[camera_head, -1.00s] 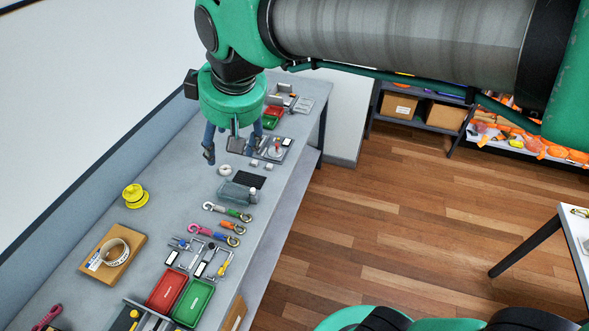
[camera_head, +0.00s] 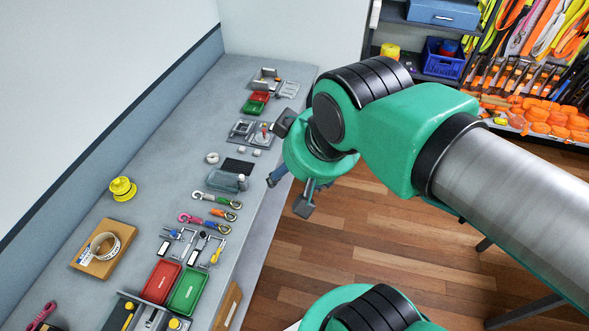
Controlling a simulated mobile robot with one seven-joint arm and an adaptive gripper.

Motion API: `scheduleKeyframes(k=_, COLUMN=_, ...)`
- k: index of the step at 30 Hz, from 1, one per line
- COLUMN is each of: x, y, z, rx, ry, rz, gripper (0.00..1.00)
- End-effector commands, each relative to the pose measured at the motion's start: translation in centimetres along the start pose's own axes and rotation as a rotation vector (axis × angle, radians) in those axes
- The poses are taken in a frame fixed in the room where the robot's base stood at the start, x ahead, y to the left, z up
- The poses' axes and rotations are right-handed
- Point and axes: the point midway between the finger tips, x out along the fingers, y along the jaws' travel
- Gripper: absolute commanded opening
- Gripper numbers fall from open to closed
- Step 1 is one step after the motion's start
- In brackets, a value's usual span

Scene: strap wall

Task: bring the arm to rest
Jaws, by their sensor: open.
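My gripper (camera_head: 288,196) hangs from the green wrist of my arm, just past the right edge of the grey workbench (camera_head: 165,155), above the wooden floor. Its two fingers are spread apart with nothing between them. It touches nothing that I can see. My arm reaches in from the right side of the view, with its elbow high and the wrist bent down.
Shelves with a blue crate (camera_head: 443,58) and straps stand at the back right. The floor (camera_head: 330,240) beside the bench is clear.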

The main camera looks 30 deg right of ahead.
Motion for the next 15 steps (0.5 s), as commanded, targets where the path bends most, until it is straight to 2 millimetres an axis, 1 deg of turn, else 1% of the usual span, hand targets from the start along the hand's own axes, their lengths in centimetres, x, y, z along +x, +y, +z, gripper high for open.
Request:
scheduleKeyframes(k=8, x=0.2, y=0.0, z=0.1, rx=-0.002, ry=0.000, rz=0.000, gripper=0.59)
scheduleKeyframes(k=11, x=0.7, y=0.0, z=0.3, rx=-0.002, ry=0.000, rz=0.000, gripper=0.59)
scheduleKeyframes(k=15, x=2.1, y=0.0, z=1.1, rx=-0.002, ry=0.000, rz=0.000, gripper=0.59)
